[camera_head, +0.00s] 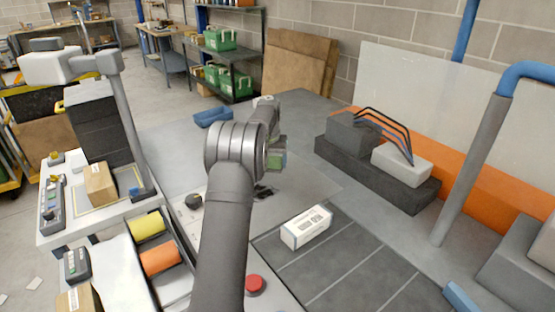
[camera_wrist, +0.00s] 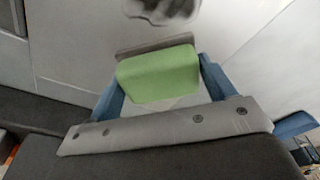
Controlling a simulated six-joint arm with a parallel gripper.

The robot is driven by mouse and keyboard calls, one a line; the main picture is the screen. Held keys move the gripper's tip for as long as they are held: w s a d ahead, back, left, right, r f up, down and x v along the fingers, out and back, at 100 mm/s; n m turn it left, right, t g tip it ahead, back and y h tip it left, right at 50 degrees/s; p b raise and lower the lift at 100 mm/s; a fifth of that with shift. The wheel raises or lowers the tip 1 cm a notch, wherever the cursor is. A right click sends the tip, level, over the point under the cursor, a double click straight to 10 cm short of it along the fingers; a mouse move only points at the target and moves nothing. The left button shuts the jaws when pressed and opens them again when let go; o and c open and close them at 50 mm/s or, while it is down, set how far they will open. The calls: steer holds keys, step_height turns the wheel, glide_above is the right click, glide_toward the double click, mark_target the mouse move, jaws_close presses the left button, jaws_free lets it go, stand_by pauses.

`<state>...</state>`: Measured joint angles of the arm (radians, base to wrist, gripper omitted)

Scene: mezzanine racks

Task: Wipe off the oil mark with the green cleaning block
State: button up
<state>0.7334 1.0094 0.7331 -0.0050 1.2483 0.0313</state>
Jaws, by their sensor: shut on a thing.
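The green cleaning block (camera_wrist: 158,75) is between the two blue fingers of my gripper (camera_wrist: 160,88) in the wrist view, and the gripper is shut on it. In the head view, my gripper (camera_head: 275,157) is beyond the arm, with a small part of the green block (camera_head: 276,162) showing. The oil mark (camera_head: 263,192) is a dark smudge on the pale grey surface just below the gripper in the picture. In the wrist view the dark oil mark (camera_wrist: 162,8) is cut by the top edge, ahead of the block and apart from it in the picture. I cannot tell the block's height above the surface.
A white box (camera_head: 306,227) lies on the dark mat (camera_head: 345,265) at right. A black knob (camera_head: 193,201) and a red button (camera_head: 255,284) are near my arm. A dark block base (camera_head: 370,178) stands at back right. The surface around the mark is mostly clear.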

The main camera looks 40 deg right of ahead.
mark_target(276, 186)
steer(key=shift+f, duration=3.05)
steer(key=shift+a+f, duration=0.5)
steer(key=shift+f, duration=0.05)
steer(key=shift+c, duration=0.4)
steer(key=shift+a, duration=5.5)
steer(key=shift+d, duration=6.15)
steer(key=s, duration=0.2)
steer(key=shift+s+a, duration=0.1)
steer(key=shift+s, duration=0.2)
steer(key=shift+a, duration=5.7)
steer(key=shift+d+f, duration=0.1)
steer(key=shift+d, duration=5.6)
steer(key=shift+r, duration=4.2)
